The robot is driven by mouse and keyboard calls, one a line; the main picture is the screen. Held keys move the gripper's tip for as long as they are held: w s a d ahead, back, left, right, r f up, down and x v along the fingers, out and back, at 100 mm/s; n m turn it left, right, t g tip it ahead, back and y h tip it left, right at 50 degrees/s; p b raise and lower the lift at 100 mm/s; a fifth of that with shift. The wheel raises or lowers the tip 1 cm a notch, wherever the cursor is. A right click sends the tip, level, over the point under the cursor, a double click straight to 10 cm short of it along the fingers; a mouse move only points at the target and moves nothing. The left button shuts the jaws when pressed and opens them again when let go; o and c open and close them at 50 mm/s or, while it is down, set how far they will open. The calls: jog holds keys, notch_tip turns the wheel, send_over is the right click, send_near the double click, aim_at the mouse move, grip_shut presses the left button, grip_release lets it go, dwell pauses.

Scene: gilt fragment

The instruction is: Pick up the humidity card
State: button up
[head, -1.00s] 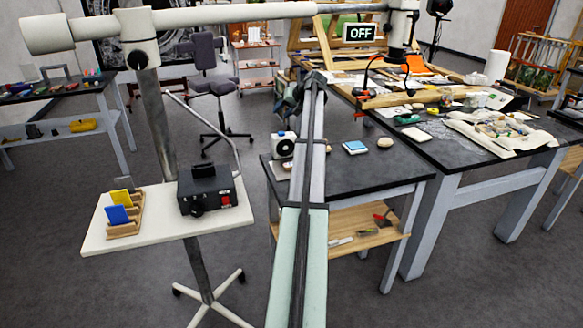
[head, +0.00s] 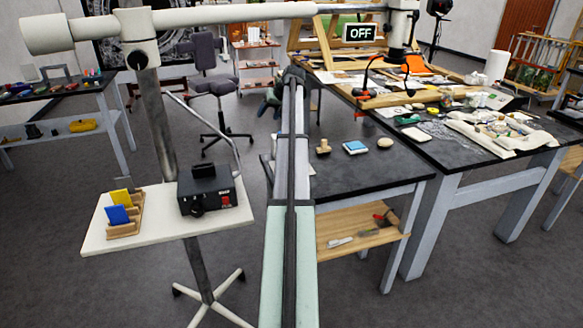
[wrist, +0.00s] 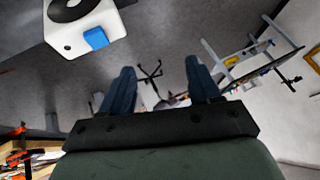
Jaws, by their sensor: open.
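My gripper (wrist: 160,68) is open, its two blue fingers apart with nothing between them. In the head view my arm reaches away past the small dark table, and the gripper end is mostly hidden behind it. No item is clearly marked as the humidity card. A flat light-blue square with a white edge (head: 356,147) lies on the small table, right of my arm. A blue card (head: 116,215) and a yellow card (head: 120,197) stand in a wooden rack (head: 134,226) at the left. I cannot tell which, if any, is the humidity card.
A white box with a black round face (wrist: 88,22) and a blue piece is at the wrist view's upper left. A wooden knobbed piece (head: 323,147) and a pale round object (head: 385,142) are on the small table (head: 370,175). A black box (head: 208,190) is beside the rack.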

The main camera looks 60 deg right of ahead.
jog(key=s+a+f+n+g+y, duration=0.1)
jog(key=s+a+f+n+g, duration=0.1)
jog(key=s+n+g, duration=0.5)
jog(key=s+a+f+n, duration=0.15)
jog(key=s+n, duration=0.25)
jog(key=n, duration=0.7)
notch_tip(320, 180, down, 8)
jog(key=shift+s+f, duration=0.1)
jog(key=shift+s, duration=0.05)
jog(key=shift+w+f, duration=0.15)
jog(key=shift+f, duration=1.25)
jog(key=shift+w+f, duration=0.15)
jog(key=shift+f, duration=1.25)
grip_shut()
jog(key=shift+r, duration=0.15)
